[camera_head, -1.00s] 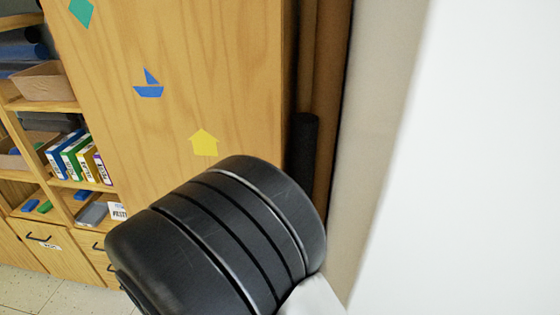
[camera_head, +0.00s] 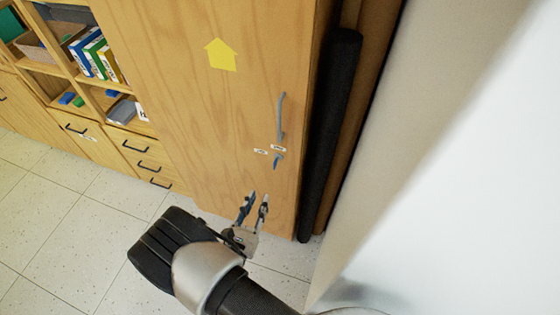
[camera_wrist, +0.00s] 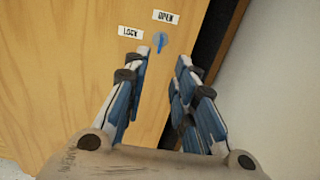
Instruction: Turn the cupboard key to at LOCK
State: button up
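The wooden cupboard door (camera_head: 225,110) carries a small blue key (camera_head: 278,161) at its right side, below the handle. In the wrist view the key (camera_wrist: 160,44) sits on a round plate, close below the OPEN label (camera_wrist: 166,16) and right of the LOCK label (camera_wrist: 130,32). It looks roughly upright; its exact angle is hard to tell. My gripper (camera_head: 258,197) is open and empty, below the key in the head view. In the wrist view its two fingers (camera_wrist: 163,58) stand apart, and the key shows just beyond the gap, near the left fingertip, apparently untouched.
A grey vertical handle (camera_head: 281,118) is above the key. A dark roll (camera_head: 330,140) stands right of the cupboard, by the pale wall (camera_head: 420,130). Shelves with books (camera_head: 97,52) and drawers (camera_head: 140,148) are at left. The tiled floor (camera_head: 60,225) is clear.

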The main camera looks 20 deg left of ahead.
aim_at(274, 166)
jog(key=w, duration=0.5)
jog(key=w+a+b, duration=0.1)
jog(key=w, duration=0.4)
jog(key=w+b, duration=0.1)
jog(key=w, duration=0.4)
jog(key=shift+w+a, duration=0.15)
jog(key=shift+a, duration=0.1)
grip_shut()
